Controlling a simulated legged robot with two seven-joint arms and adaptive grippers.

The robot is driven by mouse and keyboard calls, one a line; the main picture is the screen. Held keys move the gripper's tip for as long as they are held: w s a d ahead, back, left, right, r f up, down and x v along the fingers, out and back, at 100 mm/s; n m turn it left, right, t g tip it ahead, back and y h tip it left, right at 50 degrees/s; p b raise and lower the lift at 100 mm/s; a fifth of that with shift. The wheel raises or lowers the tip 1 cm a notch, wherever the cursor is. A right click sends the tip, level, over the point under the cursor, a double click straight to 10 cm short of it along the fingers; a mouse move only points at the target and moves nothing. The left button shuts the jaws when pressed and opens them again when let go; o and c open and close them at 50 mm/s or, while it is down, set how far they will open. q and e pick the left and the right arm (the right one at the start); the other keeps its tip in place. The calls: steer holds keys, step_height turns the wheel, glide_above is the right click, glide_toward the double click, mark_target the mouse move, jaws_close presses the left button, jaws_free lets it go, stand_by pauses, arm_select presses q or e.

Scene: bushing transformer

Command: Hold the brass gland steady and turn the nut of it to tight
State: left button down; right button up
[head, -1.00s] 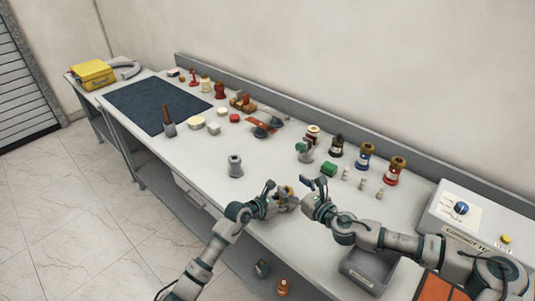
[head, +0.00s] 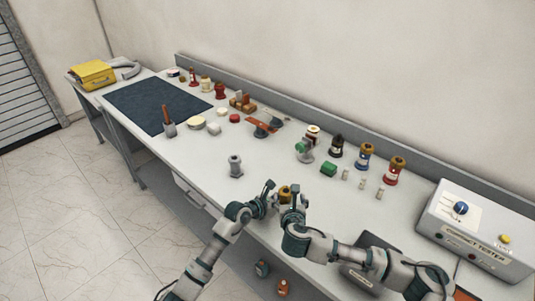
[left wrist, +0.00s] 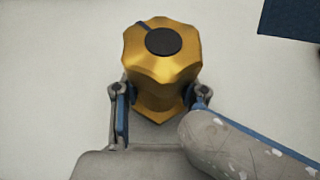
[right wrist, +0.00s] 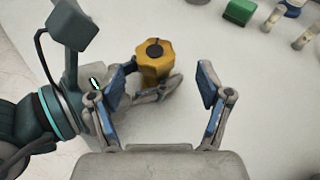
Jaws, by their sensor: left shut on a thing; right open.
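The brass gland (head: 285,191) is at the front of the bench, between my two grippers. In the left wrist view its lobed nut (left wrist: 162,52) with a dark round centre sits on top, above a hex lower body (left wrist: 160,108). My left gripper (left wrist: 160,95) is shut on the lower body, one finger on each side. In the right wrist view the gland (right wrist: 156,62) stands just beyond the fingertips. My right gripper (right wrist: 162,85) is open, its fingers spread to either side and apart from the nut. The gland's base is partly hidden.
A grey fitting (head: 235,166) stands left of the grippers. A green block (head: 328,169) and several small pale posts are behind right. Coloured bushings line the back. A tester box (head: 475,230) is at right, with a grey tray (head: 360,272) near my right arm.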

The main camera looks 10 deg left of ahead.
steer(key=x, duration=0.6)
steer(key=shift+a, duration=0.1)
steer(key=shift+w+n+y, duration=0.1)
steer(key=shift+n+y, duration=0.5)
steer(key=shift+y, duration=0.1)
steer(key=n+g+y, duration=0.1)
steer(key=n+y, duration=0.2)
steer(key=shift+g, duration=0.4)
steer(key=n+y, duration=0.1)
steer(key=n+g+y, duration=0.1)
steer(key=shift+s+d+r+y, duration=0.1)
steer(key=shift+s+d+y, duration=0.1)
steer(key=shift+d+y, duration=0.1)
steer(key=v, duration=1.1)
step_height(320, 180, up, 11)
steer(key=n+y, duration=0.3)
steer(key=y, duration=0.2)
glide_above(289, 191)
steer(key=s, duration=0.6)
steer(key=s+a+r+n+g+y, duration=0.1)
steer(key=a+r+n+g+y, duration=0.3)
steer(key=a+r+n+g, duration=0.2)
steer(key=shift+s+a+r+n, duration=0.2)
steer(key=shift+a+r+n, duration=0.15)
steer(key=shift+r+n, duration=0.35)
steer(key=shift+f, duration=0.1)
